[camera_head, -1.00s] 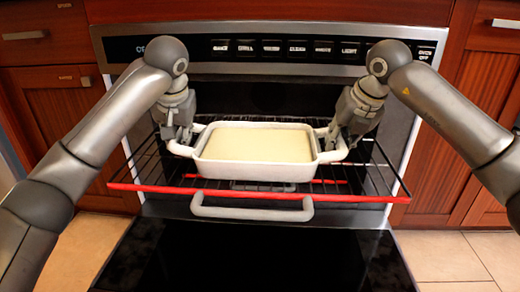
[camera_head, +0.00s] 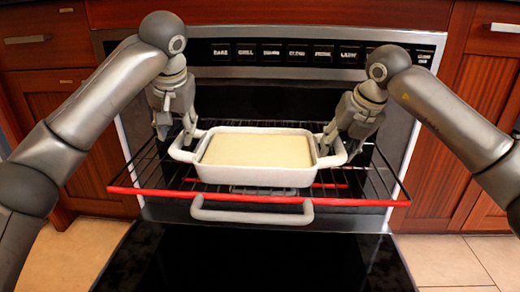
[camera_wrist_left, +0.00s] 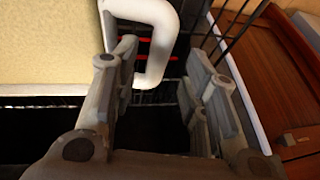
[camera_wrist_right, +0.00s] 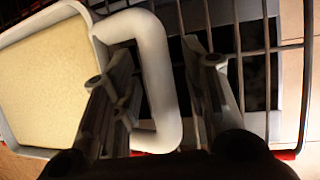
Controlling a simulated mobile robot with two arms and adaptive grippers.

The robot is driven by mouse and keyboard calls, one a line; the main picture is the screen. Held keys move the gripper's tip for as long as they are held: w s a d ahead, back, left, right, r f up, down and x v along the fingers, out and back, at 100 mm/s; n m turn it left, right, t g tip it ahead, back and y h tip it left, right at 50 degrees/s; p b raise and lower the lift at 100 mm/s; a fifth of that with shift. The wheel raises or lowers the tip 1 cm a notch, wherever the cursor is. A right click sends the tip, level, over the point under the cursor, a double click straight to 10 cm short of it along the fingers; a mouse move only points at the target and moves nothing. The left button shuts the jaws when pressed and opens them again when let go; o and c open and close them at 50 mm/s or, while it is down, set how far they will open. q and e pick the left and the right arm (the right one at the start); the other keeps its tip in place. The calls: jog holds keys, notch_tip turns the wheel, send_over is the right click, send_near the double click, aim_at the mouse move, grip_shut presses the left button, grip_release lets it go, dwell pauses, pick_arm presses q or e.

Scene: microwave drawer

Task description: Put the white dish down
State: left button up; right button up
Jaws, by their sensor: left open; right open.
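The white dish (camera_head: 256,178), rectangular with a pale yellow filling and a loop handle at each end, sits level on the oven rack (camera_head: 150,192). My left gripper (camera_head: 174,138) is open above and beside the dish's left handle; in the left wrist view, that handle (camera_wrist_left: 160,45) lies beyond the parted fingers (camera_wrist_left: 160,100). My right gripper (camera_head: 342,142) is open at the right handle. In the right wrist view, the handle's outer bar (camera_wrist_right: 157,75) runs between the spread fingers (camera_wrist_right: 165,100). Whether a finger touches it, I cannot tell.
The rack has a red front bar (camera_head: 350,202) and is pulled out of the oven. The lowered oven door (camera_head: 250,260) with its grey handle (camera_head: 252,216) is below. The control panel (camera_head: 285,50) is above, with wooden cabinets (camera_head: 455,160) on both sides.

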pick_arm(q)
jog(key=v, duration=0.6)
jog(key=shift+r, duration=0.3)
pick_arm(e)
jog(key=v, duration=1.2)
pick_arm(q)
jog(key=shift+s, duration=0.15)
